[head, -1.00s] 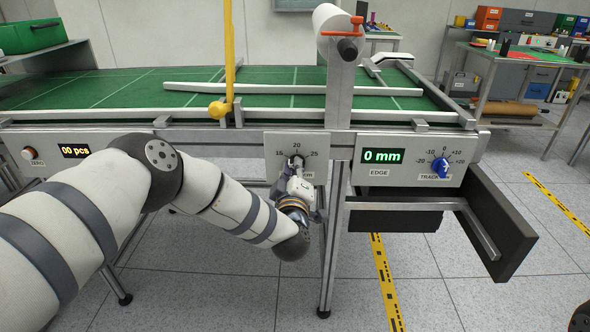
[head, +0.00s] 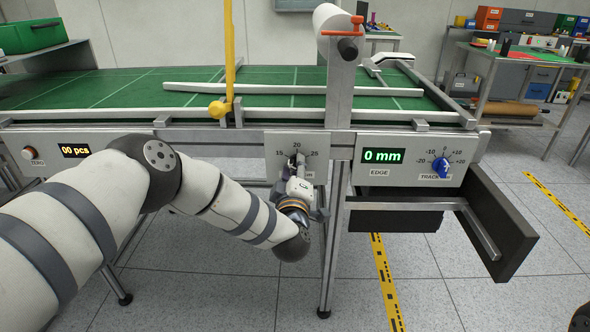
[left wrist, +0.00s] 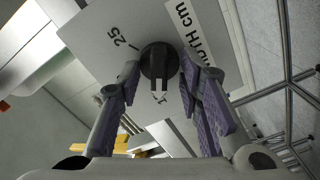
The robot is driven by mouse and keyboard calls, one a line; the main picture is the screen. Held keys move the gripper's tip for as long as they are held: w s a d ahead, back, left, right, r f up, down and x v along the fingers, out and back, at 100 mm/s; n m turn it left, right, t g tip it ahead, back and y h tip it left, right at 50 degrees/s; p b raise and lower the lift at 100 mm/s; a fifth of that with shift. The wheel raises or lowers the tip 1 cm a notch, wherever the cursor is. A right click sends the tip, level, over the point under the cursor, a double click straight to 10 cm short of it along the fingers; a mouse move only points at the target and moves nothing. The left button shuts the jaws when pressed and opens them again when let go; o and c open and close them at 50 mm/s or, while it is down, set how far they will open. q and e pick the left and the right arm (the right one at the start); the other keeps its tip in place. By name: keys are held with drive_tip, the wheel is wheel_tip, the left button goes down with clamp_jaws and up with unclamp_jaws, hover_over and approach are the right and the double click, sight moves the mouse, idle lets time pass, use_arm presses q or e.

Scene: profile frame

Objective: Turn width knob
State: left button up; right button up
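The width knob (head: 298,158) is a small dark knob on a grey panel (head: 270,150) marked 15, 20 and 25, under the green belt. In the left wrist view the round black knob (left wrist: 158,62) has a raised grip bar and sits near the "25" mark, beside a label ending in "cm". My left gripper (head: 299,180) is just below and in front of the knob. In the left wrist view its purple-padded fingers (left wrist: 159,70) are spread, one tip on each side of the knob; I cannot tell whether they touch it. My right gripper is out of view.
Right of a metal post (head: 340,95) is a panel with a "0 mm" display (head: 383,156) and a blue knob (head: 440,166). An open drawer (head: 510,240) juts out below it. A yellow lever (head: 220,108) stands above the belt (head: 110,92).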

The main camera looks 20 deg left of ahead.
use_arm(q)
drive_tip(key=v, duration=1.2)
drive_tip(key=s+d+f+m+g+h+p, duration=0.25)
drive_tip(key=s+f+m+g, duration=0.25)
drive_tip(key=s+f, duration=0.4)
drive_tip(key=s+d+f+m+g+h+p, duration=0.1)
drive_tip(key=s+f+m+g+h, duration=0.5)
drive_tip(key=s, duration=0.6)
drive_tip(key=s+a+m+g+y+p, duration=0.1)
drive_tip(key=s+a+g, duration=0.3)
drive_tip(key=s, duration=1)
drive_tip(key=s+a+m+g+y, duration=0.2)
drive_tip(key=s+a+g, duration=0.3)
drive_tip(key=s, duration=0.9)
drive_tip(key=shift+s+a+f+m+p, duration=0.2)
drive_tip(key=shift+s+f+m+p, duration=0.1)
drive_tip(key=shift+m+p, duration=0.15)
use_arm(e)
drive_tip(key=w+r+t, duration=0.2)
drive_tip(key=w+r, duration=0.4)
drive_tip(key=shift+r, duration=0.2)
